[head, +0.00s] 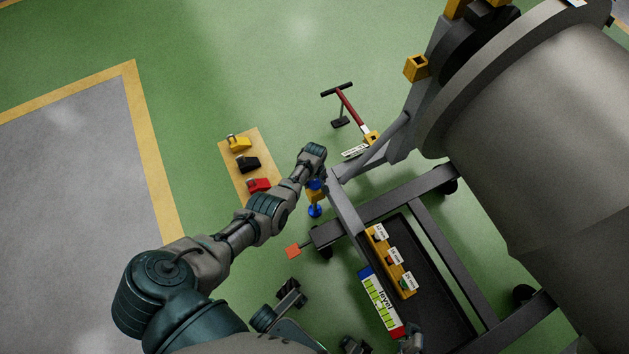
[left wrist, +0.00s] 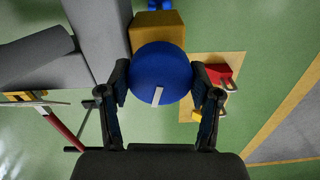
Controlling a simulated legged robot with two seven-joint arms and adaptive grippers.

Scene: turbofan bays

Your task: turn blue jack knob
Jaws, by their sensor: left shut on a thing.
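The blue jack knob (left wrist: 160,72) is a round blue disc with a white mark on its face, on top of a yellow jack block (left wrist: 157,31). In the left wrist view my left gripper (left wrist: 160,88) has one finger on each side of the knob and is shut on it. In the head view the left gripper (head: 315,168) comes down over the jack, and only a bit of the blue knob (head: 317,184) shows. A blue foot (head: 315,211) is below the yellow block.
A grey engine stand (head: 385,200) carries a large engine (head: 535,130) on the right. A tan board (head: 232,160) with yellow, black and red pieces lies left of the jack. A black tray (head: 445,320) is at the front.

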